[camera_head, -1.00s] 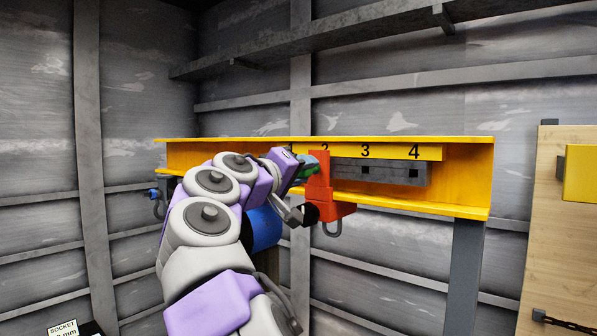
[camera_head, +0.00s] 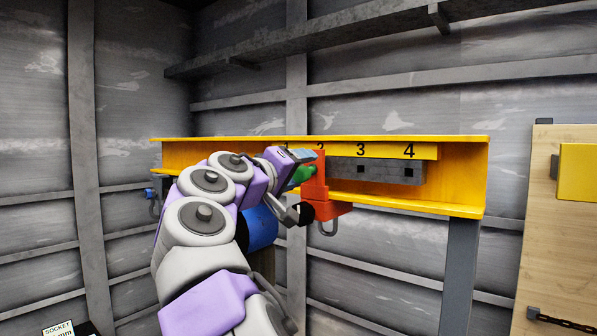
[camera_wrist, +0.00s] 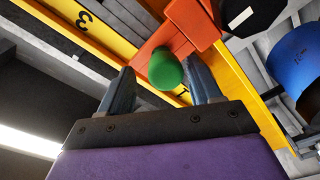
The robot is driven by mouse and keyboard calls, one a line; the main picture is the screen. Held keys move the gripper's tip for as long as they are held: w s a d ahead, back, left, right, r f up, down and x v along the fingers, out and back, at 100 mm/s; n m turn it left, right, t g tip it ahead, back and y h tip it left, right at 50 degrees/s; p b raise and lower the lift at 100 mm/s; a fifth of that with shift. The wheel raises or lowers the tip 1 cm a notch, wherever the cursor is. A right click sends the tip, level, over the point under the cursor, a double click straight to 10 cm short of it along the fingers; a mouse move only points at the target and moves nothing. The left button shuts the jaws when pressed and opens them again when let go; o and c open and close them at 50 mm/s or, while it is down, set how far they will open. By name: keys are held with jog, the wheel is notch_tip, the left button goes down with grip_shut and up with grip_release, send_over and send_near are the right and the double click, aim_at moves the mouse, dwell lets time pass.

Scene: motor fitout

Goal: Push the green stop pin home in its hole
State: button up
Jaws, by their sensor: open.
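The green stop pin (camera_wrist: 165,71) shows its rounded end in the wrist view, in front of the red trolley block (camera_wrist: 186,28). My gripper (camera_wrist: 161,68) is open, with one grey finger on each side of the pin; whether either finger touches it I cannot tell. In the head view my gripper (camera_head: 300,158) is at the left side of the red block (camera_head: 315,185), and the green pin (camera_head: 302,176) shows just below the fingers. The pin's hole and how deep the pin sits are hidden.
The yellow beam (camera_head: 465,172) carries a strip numbered up to 4; a grey bar (camera_head: 385,170) with square holes lies beneath. A blue drum (camera_head: 263,228) hangs below, behind my arm. A wooden board (camera_head: 545,230) stands at the right.

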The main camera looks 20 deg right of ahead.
jog(key=b+v, duration=0.2)
jog(key=v, duration=1.5)
jog(key=shift+f, duration=0.15)
jog(key=shift+w, duration=0.15)
jog(key=s+d+f+m+g+y+b, duration=0.1)
jog(key=s+d+f+g+y+b, duration=0.15)
jog(key=s+d+f+b, duration=0.65)
jog(key=w+d+f+g+y, duration=0.1)
jog(key=w+d+f+g, duration=0.2)
jog(key=f, duration=1.3)
jog(key=s+d+f+m+g+y+b, duration=0.15)
jog(key=s+d+f+b, duration=0.35)
jog(key=d+f, duration=0.5)
jog(key=s+a+f+g+y+b, duration=0.2)
jog(key=s+f, duration=0.5)
jog(key=f, duration=0.6)
jog(key=s+a+f+n+g+y+b, duration=0.1)
jog(key=s+a+f+g+y+b, duration=0.1)
jog(key=s+a+f+y+b, duration=0.2)
jog(key=s+a+f+n+g+y+b, duration=0.1)
jog(key=s+a+f, duration=0.6)
jog(key=f, duration=1.4)
jog(key=s+g+y+b, duration=0.1)
jog(key=s+y+b, duration=0.1)
jog(key=s, duration=0.3)
jog(key=shift+s+a+f, duration=0.15)
jog(key=shift+s+f, duration=0.1)
jog(key=shift+f, duration=0.1)
